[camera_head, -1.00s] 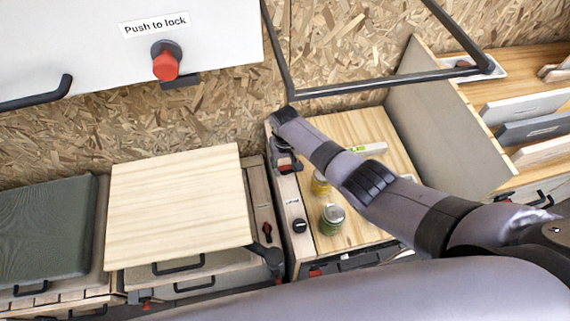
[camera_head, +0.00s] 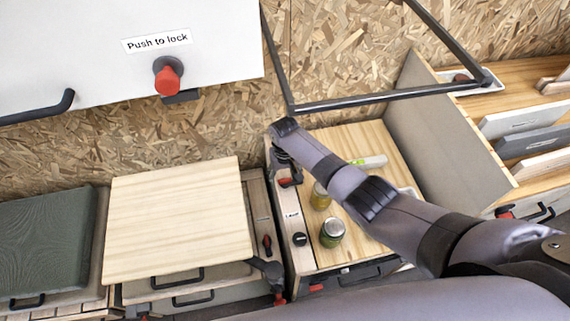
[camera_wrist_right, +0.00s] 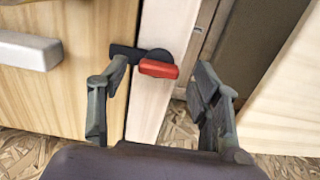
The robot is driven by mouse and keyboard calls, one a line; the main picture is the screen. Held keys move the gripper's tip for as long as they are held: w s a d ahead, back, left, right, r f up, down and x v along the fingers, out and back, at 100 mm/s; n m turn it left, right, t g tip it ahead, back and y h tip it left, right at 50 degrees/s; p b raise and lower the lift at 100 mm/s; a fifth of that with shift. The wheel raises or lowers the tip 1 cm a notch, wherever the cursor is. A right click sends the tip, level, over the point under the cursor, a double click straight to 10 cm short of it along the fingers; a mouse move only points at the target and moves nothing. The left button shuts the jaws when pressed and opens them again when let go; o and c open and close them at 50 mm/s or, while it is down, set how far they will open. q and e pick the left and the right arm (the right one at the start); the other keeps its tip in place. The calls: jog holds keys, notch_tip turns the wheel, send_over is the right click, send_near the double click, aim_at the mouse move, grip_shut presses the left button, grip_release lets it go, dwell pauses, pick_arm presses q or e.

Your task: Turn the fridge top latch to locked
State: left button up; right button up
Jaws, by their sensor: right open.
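A small red latch (camera_head: 286,182) with a black mount sits at the back end of a narrow wooden strip. I take it for the fridge top latch, though the picture does not name it. In the right wrist view the red latch (camera_wrist_right: 158,68) lies crosswise between the fingers, its black mount behind it. My right gripper (camera_wrist_right: 164,76) is open, one finger on each side, the left one close to the black mount; contact cannot be told. In the head view the right gripper (camera_head: 284,160) points down over the latch, partly hidden by its wrist.
Two jars (camera_head: 332,232) stand on the wooden top (camera_head: 362,140) right of the strip, partly under my arm. A black knob (camera_head: 300,239) and another red latch (camera_head: 267,243) are nearer. A raised black frame (camera_head: 380,96) is behind. A wooden board (camera_head: 175,215) lies left.

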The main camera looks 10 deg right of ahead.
aim_at(285, 180)
notch_tip(285, 180, up, 11)
dwell(0.3)
jog(key=shift+f, duration=0.15)
dwell(0.4)
